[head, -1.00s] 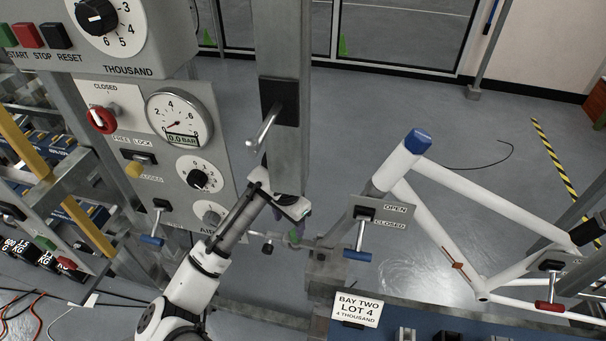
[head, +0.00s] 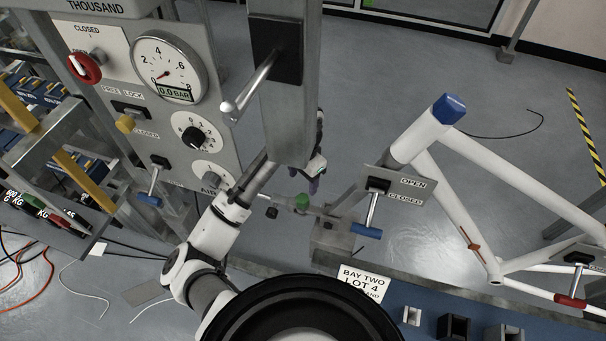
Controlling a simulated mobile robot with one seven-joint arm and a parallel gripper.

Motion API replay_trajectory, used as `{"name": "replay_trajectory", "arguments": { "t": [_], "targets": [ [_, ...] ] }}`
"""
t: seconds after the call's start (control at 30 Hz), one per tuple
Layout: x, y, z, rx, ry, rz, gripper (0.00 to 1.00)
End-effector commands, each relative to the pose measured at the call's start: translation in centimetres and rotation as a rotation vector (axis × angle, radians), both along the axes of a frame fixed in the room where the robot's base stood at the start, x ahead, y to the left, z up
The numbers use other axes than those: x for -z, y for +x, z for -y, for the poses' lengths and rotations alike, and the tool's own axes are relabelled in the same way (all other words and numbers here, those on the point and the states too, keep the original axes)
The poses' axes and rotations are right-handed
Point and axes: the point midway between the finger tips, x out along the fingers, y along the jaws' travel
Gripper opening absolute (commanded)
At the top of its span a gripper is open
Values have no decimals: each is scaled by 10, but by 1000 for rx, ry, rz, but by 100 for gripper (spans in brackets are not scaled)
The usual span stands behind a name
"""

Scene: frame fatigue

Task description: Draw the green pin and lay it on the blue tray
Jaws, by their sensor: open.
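The green pin (head: 302,202) stands at the steel clamp fitting on the rail, left of the OPEN/CLOSED plate. Only its green head shows clearly. My gripper (head: 304,180) is open and empty, just above and behind the pin in the head view, apart from it as far as I can tell. The grey upright post hides part of my gripper and wrist. The blue tray surface (head: 470,308) lies at the lower right, with several small blocks or holders on it. Its left part is cut off from view.
The grey post (head: 288,110) with its lever (head: 250,92) stands in front of my arm. A blue-handled lever (head: 369,215) is right of the pin. The white bicycle frame (head: 455,190) fills the right. A gauge panel (head: 165,95) stands left. The BAY TWO sign (head: 362,283) is in front.

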Motion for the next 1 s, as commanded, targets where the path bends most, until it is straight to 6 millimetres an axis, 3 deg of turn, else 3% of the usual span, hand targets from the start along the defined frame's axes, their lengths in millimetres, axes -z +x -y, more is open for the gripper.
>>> {"name": "replay_trajectory", "arguments": {
  "t": [0.03, 0.53, 0.7, 1.0],
  "targets": [
    [14, 0, 0, 0, 0, 0, 58],
    [76, 0, 0, 1, 0, 0, 58],
    [86, 0, 0, 0, -1, 1, 58],
    [86, 0, 0, 0, 0, 0, 58]
  ]
}}
